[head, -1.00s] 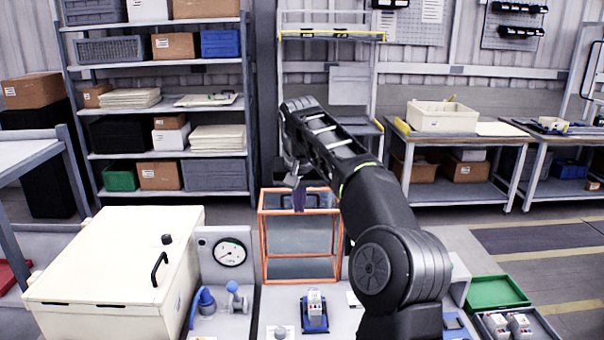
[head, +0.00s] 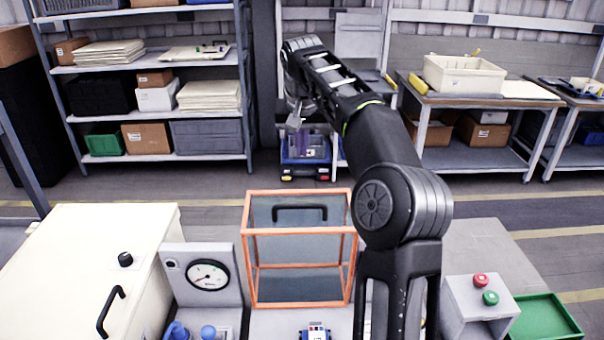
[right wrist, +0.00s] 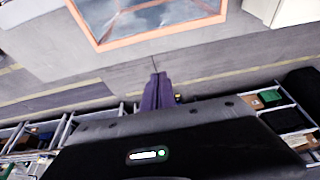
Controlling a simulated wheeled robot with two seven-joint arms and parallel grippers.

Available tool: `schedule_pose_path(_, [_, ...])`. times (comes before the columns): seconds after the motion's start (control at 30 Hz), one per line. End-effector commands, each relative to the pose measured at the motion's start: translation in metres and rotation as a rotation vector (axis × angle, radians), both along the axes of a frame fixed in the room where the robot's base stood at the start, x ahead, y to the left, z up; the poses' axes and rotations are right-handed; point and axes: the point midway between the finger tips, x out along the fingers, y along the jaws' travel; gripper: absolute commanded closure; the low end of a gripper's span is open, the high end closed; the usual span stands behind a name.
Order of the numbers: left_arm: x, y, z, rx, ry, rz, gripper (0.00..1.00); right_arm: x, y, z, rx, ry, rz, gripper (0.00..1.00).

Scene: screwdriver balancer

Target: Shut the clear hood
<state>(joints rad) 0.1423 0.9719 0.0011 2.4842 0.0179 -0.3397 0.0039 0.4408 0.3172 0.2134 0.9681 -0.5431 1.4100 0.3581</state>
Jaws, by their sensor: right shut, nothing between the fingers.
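The clear hood is a see-through box with an orange frame (head: 246,262), standing on the bench in the middle of the head view. A black bar handle (head: 300,213) shows at its upper panel, between the upper orange edges. In the right wrist view the orange frame (right wrist: 160,33) is at the top, partly cut off. My right gripper (head: 298,142) has purple fingers and appears above and beyond the hood, apart from it. Its fingers (right wrist: 157,78) are together and empty in the wrist view. My left gripper is not in view.
A cream case (head: 75,260) with a black handle and a gauge panel (head: 208,275) stand left of the hood. A grey button box (head: 480,305) and a green tray (head: 545,318) are at the right. Shelves (head: 160,67) stand behind across open floor.

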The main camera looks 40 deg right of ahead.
Motion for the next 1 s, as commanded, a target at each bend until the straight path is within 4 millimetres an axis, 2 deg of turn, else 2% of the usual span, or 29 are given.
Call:
schedule_pose_path(0.37, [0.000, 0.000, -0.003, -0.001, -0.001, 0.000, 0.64, 0.002, -0.002, -0.008, 0.001, 0.001, 0.000, 1.00])
schedule_pose_path(0.57, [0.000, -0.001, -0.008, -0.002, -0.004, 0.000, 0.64, 0.008, -0.008, -0.030, 0.001, 0.003, 0.000, 1.00])
schedule_pose_path(0.9, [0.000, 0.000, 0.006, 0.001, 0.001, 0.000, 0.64, 0.027, -0.024, -0.094, 0.002, 0.005, 0.001, 1.00])
schedule_pose_path(1.0, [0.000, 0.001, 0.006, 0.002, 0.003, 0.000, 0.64, 0.016, -0.015, -0.092, -0.002, 0.000, 0.001, 1.00])
